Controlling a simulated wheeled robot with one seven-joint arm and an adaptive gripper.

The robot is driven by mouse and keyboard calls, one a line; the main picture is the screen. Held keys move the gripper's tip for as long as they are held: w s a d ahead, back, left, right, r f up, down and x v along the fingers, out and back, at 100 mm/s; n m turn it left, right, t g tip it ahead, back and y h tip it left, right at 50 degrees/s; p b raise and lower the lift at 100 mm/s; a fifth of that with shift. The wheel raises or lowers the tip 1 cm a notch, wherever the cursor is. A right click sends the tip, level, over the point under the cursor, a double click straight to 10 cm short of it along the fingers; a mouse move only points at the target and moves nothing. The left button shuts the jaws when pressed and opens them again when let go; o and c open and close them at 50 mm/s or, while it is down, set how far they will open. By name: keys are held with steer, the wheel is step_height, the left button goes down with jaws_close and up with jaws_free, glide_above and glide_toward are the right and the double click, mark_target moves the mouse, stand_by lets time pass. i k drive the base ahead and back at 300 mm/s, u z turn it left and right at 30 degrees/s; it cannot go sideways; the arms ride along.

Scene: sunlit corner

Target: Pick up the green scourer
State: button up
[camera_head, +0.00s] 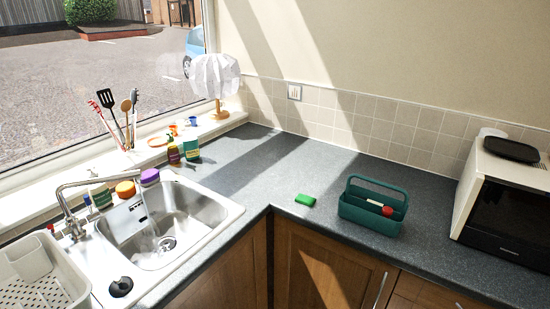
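A small green scourer (305,200) lies flat on the dark worktop, near the front edge at the inner corner of the counter. It sits just left of a dark green caddy and is apart from it. Nothing covers the scourer. My gripper does not show in the head view.
The green caddy (368,221) with a handle holds a red-topped item. A microwave (510,205) stands at the right. The sink (160,232) and tap are at the left, with bottles (190,148) and a lamp (215,78) behind. The worktop (270,165) behind the scourer is clear.

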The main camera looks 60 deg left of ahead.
mark_target(308, 201)
steer(key=k, duration=0.15)
steer(key=u, duration=2.25)
steer(key=i, duration=0.15)
steer(key=z, duration=0.2)
